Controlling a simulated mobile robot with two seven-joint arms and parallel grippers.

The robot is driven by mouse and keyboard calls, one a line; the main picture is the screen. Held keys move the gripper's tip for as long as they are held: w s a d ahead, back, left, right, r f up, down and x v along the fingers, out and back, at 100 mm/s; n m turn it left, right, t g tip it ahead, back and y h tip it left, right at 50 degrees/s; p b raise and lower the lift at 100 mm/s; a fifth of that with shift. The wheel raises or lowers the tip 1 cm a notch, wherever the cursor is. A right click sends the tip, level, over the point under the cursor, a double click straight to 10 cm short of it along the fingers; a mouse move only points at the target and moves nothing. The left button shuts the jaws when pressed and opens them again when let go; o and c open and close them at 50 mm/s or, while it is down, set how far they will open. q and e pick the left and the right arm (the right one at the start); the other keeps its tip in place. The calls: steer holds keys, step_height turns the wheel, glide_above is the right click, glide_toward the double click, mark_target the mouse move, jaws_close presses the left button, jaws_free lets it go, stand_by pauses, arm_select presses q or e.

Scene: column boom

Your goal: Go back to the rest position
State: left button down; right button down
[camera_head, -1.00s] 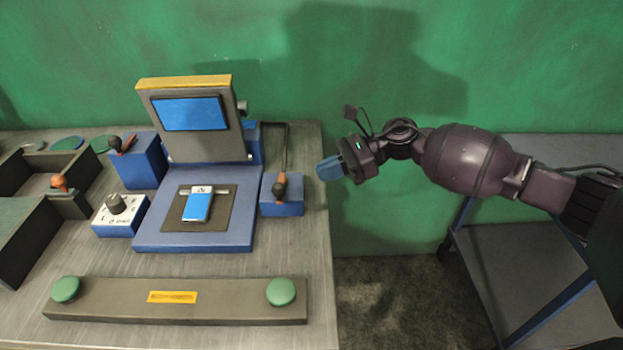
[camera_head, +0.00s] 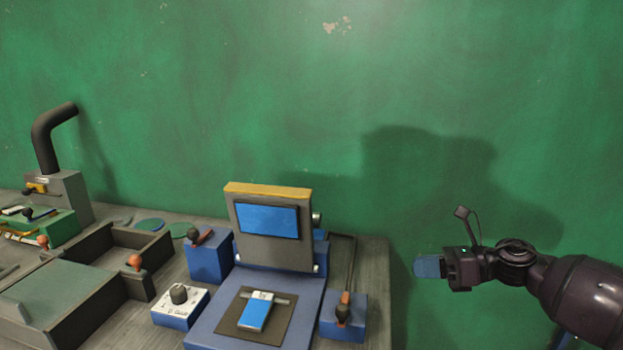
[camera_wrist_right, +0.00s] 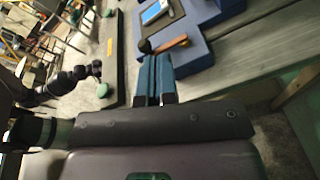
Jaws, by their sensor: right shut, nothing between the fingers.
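My right gripper (camera_head: 428,266) is at the right of the head view, beyond the right edge of the workbench and in front of the green wall. Its blue fingers are shut with nothing between them. In the right wrist view the shut fingers (camera_wrist_right: 154,75) point toward the bench, with the lever box (camera_wrist_right: 190,50) just past them. My left gripper cannot be made out in the head view.
The workbench (camera_head: 375,275) holds a blue machine with a screen (camera_head: 268,219) and a small blue-and-white device (camera_head: 257,311) on its pad. A knob box (camera_head: 180,305), two lever boxes, a dark tray (camera_head: 150,245) and a black bent pipe (camera_head: 50,135) stand around it.

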steer(key=w+a+r+m+t, duration=0.25)
steer(key=m+t, duration=0.45)
steer(key=m, duration=0.5)
steer(key=s+d+f+m+t+h, duration=0.2)
steer(key=s+f+m+h, duration=0.5)
steer(key=f+m, duration=0.55)
steer(key=s+d+f+m+t+h, duration=0.15)
steer(key=s+f+m+h, duration=0.35)
steer(key=s+f+m, duration=0.75)
steer(key=s+d+f+m+g+h, duration=0.1)
steer(key=s+f+m+g, duration=0.1)
steer(key=s, duration=0.5)
steer(key=s+d+f+m+g+h, duration=0.2)
steer(key=s+f+m, duration=0.3)
steer(key=s+m, duration=0.1)
steer(key=shift+s+f+m, duration=0.3)
steer(key=shift+s, duration=0.45)
steer(key=shift+a, duration=0.1)
